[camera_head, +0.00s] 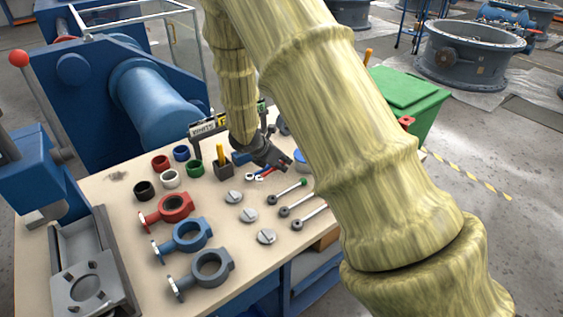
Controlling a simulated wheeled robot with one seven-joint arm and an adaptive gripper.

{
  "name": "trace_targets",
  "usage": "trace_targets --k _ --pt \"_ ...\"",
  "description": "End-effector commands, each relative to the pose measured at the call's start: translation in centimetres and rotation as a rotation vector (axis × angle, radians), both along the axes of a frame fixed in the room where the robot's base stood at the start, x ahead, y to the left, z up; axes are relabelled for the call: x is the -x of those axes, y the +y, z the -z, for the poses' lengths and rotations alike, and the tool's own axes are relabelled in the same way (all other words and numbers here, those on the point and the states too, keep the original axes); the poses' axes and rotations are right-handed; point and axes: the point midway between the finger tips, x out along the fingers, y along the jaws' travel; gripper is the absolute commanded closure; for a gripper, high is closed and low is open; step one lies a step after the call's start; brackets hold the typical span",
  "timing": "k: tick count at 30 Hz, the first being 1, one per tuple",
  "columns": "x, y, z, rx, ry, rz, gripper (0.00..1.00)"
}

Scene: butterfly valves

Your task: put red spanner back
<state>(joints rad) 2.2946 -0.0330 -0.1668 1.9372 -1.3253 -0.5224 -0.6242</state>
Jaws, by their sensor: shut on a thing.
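My gripper (284,163) is over the back part of the wooden bench, its tips pointing right and down. Whether the red spanner touches the bench top cannot be told. My large arm link hides the bench's right side.
The bench (195,200) holds coloured rings, red, blue and grey valve bodies (212,268), grey discs (248,215) and several levers (290,190). A dark holder with a yellow-handled tool (222,168) stands left of my gripper. A green bin (410,98) stands behind right.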

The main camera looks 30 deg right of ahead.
Motion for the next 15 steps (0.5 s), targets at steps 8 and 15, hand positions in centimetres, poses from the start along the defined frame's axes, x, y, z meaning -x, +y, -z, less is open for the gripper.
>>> trace_targets --k 8,15 --pt "-0.01 -0.01 -0.06 0.000 0.000 0.000 0.59" --pt "0.00 -0.01 -0.05 0.000 0.000 0.000 0.58"
